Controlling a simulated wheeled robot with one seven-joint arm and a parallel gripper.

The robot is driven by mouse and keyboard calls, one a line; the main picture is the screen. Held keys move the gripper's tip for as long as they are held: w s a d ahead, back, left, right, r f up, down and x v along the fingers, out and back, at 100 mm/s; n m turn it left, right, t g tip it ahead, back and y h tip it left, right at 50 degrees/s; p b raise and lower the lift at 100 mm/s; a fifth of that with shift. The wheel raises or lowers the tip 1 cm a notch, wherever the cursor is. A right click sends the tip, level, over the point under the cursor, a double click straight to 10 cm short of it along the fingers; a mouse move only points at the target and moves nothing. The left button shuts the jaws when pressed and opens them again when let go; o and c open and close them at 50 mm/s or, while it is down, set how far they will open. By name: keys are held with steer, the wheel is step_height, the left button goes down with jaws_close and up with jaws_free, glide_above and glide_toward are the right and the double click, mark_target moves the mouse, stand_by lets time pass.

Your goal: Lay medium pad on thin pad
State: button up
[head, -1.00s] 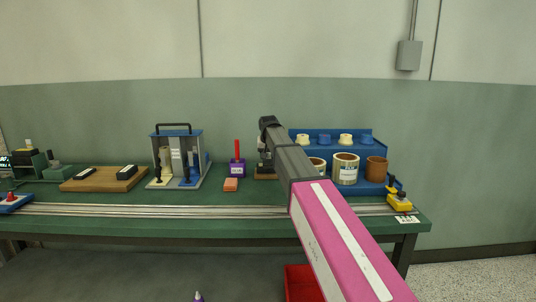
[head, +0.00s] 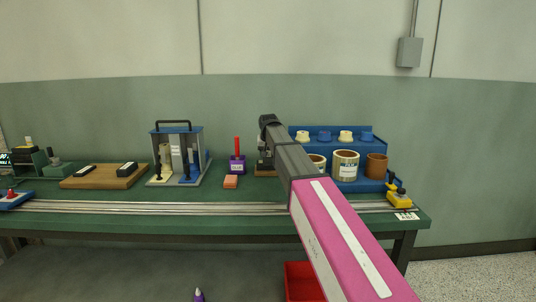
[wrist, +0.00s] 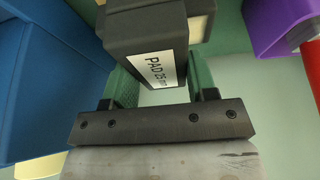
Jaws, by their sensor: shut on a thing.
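A black pad (wrist: 146,52) with a white label reading "PAD 25 mm" is at the top middle of the wrist view. My gripper (wrist: 157,88) is shut on it, with a finger on each side. The label does not tell me whether this is the medium or the thin pad. In the head view my gripper is hidden behind my arm, near the bench's back middle. Two dark blocks with pale labels, a left block (head: 86,169) and a right block (head: 127,168), lie apart on a wooden board (head: 103,181); their labels are too small to read.
A blue-grey rack (head: 177,140) with a handle stands right of the board. A blue stand (head: 331,157) with cans is at the right. Metal rails (head: 150,207) run along the front.

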steer(key=o, duration=1)
steer(key=v, duration=1)
steer(key=shift+s+r, duration=0.1)
steer(key=shift+r, duration=0.3)
